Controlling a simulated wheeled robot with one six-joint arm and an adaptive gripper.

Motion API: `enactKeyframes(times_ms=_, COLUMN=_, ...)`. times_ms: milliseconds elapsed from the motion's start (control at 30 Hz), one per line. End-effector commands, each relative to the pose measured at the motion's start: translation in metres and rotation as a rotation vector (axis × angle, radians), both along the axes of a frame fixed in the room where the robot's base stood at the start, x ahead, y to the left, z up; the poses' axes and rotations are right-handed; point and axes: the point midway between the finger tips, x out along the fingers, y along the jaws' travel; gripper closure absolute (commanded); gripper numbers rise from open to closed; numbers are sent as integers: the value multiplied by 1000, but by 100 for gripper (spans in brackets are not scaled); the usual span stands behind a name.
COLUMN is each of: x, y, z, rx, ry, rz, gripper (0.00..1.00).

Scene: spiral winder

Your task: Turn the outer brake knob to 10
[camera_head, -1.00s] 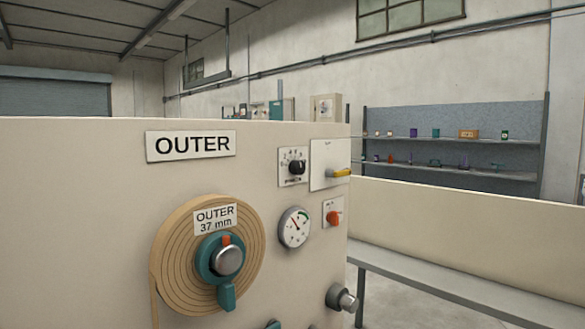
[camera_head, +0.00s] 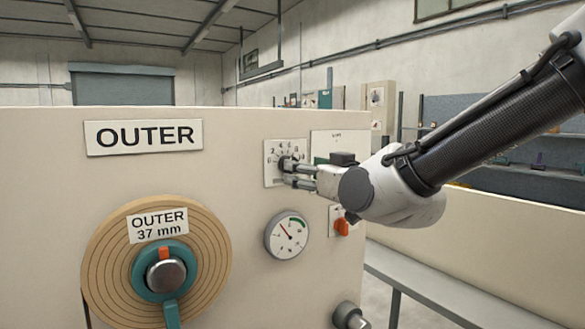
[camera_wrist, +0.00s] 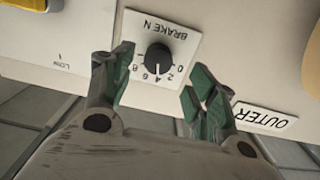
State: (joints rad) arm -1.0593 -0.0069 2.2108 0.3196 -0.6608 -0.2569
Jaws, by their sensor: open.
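The outer brake knob (camera_wrist: 158,57) is a round black knob on a white plate labelled BRAKE N (camera_wrist: 172,38), with numbers around it, appearing upside down in the wrist view. I cannot read firmly which number its pointer is at. In the head view the knob (camera_head: 286,163) sits on the dial plate (camera_head: 270,150), partly covered by my fingers. My gripper (camera_wrist: 159,70) is open, its green-padded fingers on either side of the knob with space between. In the head view my gripper (camera_head: 298,174) reaches the dial from the right. I cannot tell whether it touches.
The cream panel carries an OUTER sign (camera_head: 143,136), a wood-coloured spool (camera_head: 105,235) with a teal hub, a gauge (camera_head: 287,236) and an orange switch (camera_head: 341,227) close below my wrist. A plate (camera_head: 325,141) right of the dial is partly behind my gripper.

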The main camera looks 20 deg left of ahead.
Motion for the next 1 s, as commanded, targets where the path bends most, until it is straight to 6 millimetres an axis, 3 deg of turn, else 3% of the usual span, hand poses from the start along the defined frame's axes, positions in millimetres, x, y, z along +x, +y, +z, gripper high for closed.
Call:
enactKeyframes(times_ms=333, x=37, y=41, z=0, rx=-1, ry=1, rz=-2, gripper=42)
enactKeyframes(times_ms=700, x=43, y=48, z=0, rx=-2, ry=1, rz=-1, gripper=42)
enactKeyframes(times_ms=733, x=43, y=48, z=0, rx=-2, ry=1, rz=-1, gripper=44)
enactKeyframes(times_ms=900, x=43, y=48, z=0, rx=-2, ry=1, rz=-1, gripper=75)
enactKeyframes(times_ms=1000, x=43, y=48, z=0, rx=-2, ry=2, rz=-1, gripper=88)
